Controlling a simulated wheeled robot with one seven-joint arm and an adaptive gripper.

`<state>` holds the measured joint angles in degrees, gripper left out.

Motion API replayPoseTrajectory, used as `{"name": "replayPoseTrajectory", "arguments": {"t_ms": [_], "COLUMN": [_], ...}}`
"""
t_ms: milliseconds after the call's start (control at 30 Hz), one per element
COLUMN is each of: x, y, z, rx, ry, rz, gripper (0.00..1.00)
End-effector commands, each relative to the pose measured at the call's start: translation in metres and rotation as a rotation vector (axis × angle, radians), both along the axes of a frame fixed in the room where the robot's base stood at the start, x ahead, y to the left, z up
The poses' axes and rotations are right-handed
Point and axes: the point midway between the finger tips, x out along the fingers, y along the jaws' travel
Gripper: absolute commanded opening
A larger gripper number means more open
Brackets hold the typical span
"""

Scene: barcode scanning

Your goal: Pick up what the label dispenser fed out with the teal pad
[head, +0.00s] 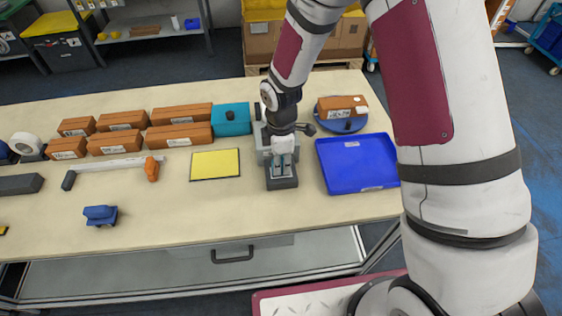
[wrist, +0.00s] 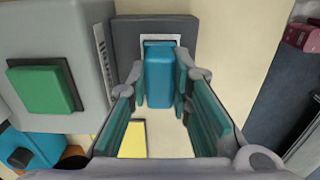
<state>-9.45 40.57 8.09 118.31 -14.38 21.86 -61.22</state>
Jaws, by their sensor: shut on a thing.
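My gripper (head: 284,160) is over the label dispenser (head: 264,145) on the table. In the wrist view my gripper (wrist: 161,92) is shut on the teal pad (wrist: 158,72), a blue-teal block held between its two fingers. The far end of the pad is over a white label (wrist: 177,41) on the dispenser's dark grey plate (wrist: 126,38). White edges of the label show around the pad's end. I cannot tell whether pad and label touch. The dispenser's grey body with a green button (wrist: 40,88) stands left of the pad in the wrist view.
A yellow mat (head: 215,164) lies left of the dispenser, and a blue tray (head: 350,180) lies right. A teal box with a black knob (head: 231,121) stands behind the mat. A labelled brown box (head: 340,104) is on a blue round stand (head: 342,125). The front table area is mostly clear.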

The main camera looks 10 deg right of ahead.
Motion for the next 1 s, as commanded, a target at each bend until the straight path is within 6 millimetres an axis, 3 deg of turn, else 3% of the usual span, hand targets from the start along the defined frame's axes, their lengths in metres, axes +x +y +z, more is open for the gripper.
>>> {"name": "replayPoseTrajectory", "arguments": {"t_ms": [167, 1000], "x": [-0.001, -0.001], "y": [0.000, 0.000], "z": [0.000, 0.062], "rx": [0.000, 0.000], "ry": [0.004, 0.000], "rz": [0.000, 0.000], "gripper": [0.00, 0.00]}}
